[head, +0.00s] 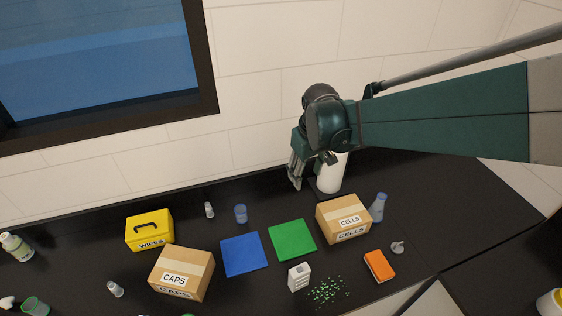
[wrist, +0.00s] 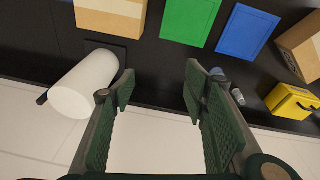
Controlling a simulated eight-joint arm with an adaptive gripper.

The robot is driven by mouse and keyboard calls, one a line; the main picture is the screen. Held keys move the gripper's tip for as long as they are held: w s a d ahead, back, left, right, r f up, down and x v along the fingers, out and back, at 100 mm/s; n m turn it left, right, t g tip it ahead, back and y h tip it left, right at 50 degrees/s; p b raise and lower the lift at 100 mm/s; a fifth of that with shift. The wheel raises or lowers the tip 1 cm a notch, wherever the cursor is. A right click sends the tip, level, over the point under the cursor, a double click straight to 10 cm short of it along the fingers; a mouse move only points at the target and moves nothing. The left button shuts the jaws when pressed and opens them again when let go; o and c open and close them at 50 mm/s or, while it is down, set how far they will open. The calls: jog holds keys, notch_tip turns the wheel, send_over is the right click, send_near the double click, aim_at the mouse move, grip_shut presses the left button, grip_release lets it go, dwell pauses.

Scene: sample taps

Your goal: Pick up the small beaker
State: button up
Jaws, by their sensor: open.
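A small bluish see-through cup (head: 240,213), which looks like the small beaker, stands upright on the black bench behind the blue mat (head: 242,254). In the wrist view its bluish top (wrist: 217,72) shows partly, mostly hidden by the right finger. The open fingers (wrist: 158,88) also show in the wrist view.
A white roll (head: 330,174) stands close beside my gripper. A clear vial (head: 209,209) stands left of the bluish cup. The yellow wipes box (head: 150,230), caps carton (head: 181,273), cells carton (head: 343,217) and green mat (head: 292,240) are around. The wall runs behind the bench.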

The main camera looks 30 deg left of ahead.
jog(key=s+a+f+n+g, duration=0.1)
jog(key=s+a+f+n, duration=0.15)
jog(key=a+f, duration=0.75)
jog(key=n+h, duration=0.1)
jog(key=n, duration=0.1)
send_over(240, 210)
jog(key=s+d, duration=0.1)
notch_tip(240, 210, down, 8)
jog(key=shift+s+d+g+b, duration=0.15)
jog(key=shift+s+g+b, duration=0.05)
jog(key=shift+g+b, duration=0.15)
jog(key=shift+f, duration=1.25)
jog(key=shift+f+p, duration=0.6)
jog(key=shift+f, duration=2)
